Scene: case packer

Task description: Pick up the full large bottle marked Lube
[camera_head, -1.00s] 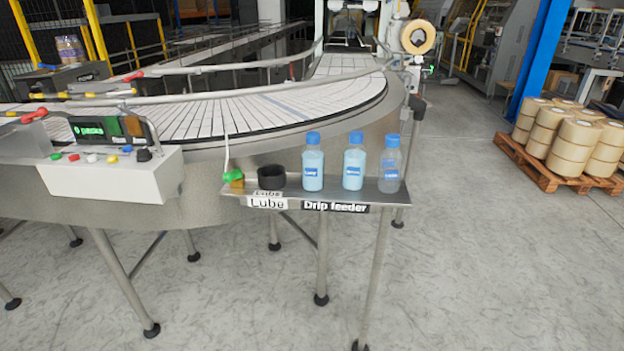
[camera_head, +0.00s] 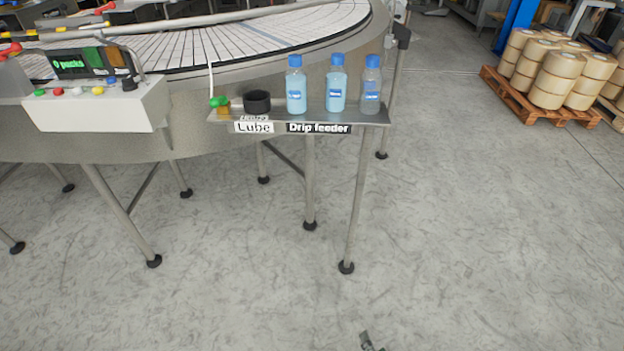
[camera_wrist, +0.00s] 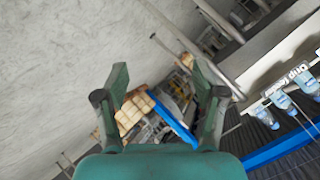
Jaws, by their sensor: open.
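Three bottles with blue caps stand upright on a narrow metal shelf (camera_head: 220,114) in the head view. The left bottle (camera_head: 296,92) and the middle bottle (camera_head: 336,92) are filled with light blue. The right bottle (camera_head: 371,95) looks clear and greyish, seemingly empty. Their label print is too small to read. In the wrist view, bottles (camera_wrist: 284,101) show tilted at the right edge. My gripper (camera_wrist: 161,84) is open and empty, well away from them. Only a dark tip, likely of my gripper (camera_head: 368,342), shows at the bottom of the head view.
The shelf carries a "Lube" sign (camera_head: 254,127), a "Drip feeder" sign (camera_head: 318,128), a black cup (camera_head: 257,102) and a green-topped fitting (camera_head: 219,103). A conveyor (camera_head: 200,50) is behind, a control box (camera_head: 95,105) at left, a pallet of rolls (camera_head: 550,70) at right. The front floor is clear.

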